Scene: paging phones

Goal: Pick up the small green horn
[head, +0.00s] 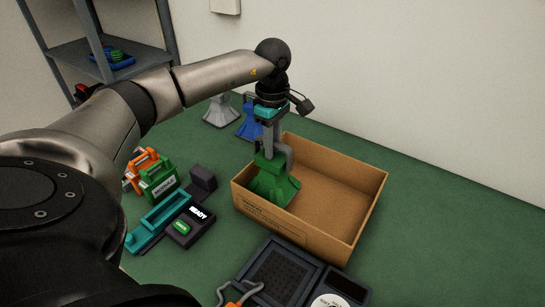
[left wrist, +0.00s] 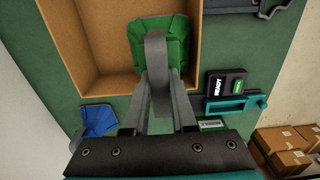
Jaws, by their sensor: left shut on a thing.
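The small green horn (head: 272,182) has a wide flared base and a grey bracket at its top. My left gripper (head: 273,148) reaches down from above and is shut on the horn at its upper end. The horn is upright with its wide end down, at the left part of the open cardboard box (head: 352,228). I cannot tell whether it touches the box floor. In the left wrist view the horn (left wrist: 150,32) shows beyond the closed fingers (left wrist: 158,88), with the grey bracket across it. My right gripper is not in view.
A grey horn (head: 220,112) and a blue horn (head: 250,124) stand behind the box. Left of it are a green module (head: 160,182), an orange one (head: 136,168) and a dark device reading READY (head: 192,224). A black tray (head: 280,272) lies in front. A wall stands behind.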

